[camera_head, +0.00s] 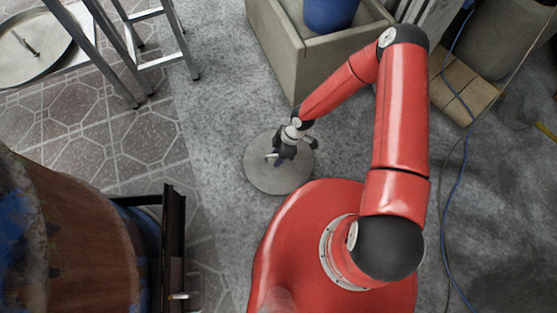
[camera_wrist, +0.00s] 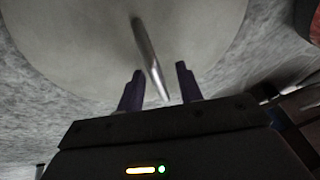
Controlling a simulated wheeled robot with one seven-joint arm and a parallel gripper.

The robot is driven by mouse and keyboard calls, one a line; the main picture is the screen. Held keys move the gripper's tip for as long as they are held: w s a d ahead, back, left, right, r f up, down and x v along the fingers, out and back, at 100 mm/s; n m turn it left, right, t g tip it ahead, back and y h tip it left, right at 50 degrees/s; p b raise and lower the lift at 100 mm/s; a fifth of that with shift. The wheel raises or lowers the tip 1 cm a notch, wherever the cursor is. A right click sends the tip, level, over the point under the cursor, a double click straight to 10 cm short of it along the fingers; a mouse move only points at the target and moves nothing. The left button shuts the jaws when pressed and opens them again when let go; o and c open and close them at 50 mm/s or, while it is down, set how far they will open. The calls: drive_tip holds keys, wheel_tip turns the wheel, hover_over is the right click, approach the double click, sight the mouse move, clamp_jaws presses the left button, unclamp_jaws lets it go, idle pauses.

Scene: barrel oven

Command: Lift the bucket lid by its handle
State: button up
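A round grey lid (camera_head: 265,180) lies flat in front of the concrete planter; I cannot tell whether it rests on a bucket or on the floor. It fills the upper part of the wrist view (camera_wrist: 80,45). Its slim metal bar handle (camera_wrist: 148,55) runs between my fingers, and its left end shows in the head view (camera_head: 270,156). My gripper (camera_wrist: 160,68) is open, with one dark finger on each side of the handle and gaps visible. In the head view my gripper (camera_head: 280,157) is low over the lid and hides part of the handle.
A concrete planter (camera_head: 285,60) with a blue pot (camera_head: 328,14) stands just behind the lid. A metal ladder (camera_head: 160,40) and another round lid with a handle (camera_head: 30,48) are at upper left. A rusty barrel (camera_head: 75,240) is at lower left. A blue cable (camera_head: 447,200) lies right.

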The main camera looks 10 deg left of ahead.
clamp_jaws()
drive_tip(key=shift+r, duration=0.1)
idle(0.4)
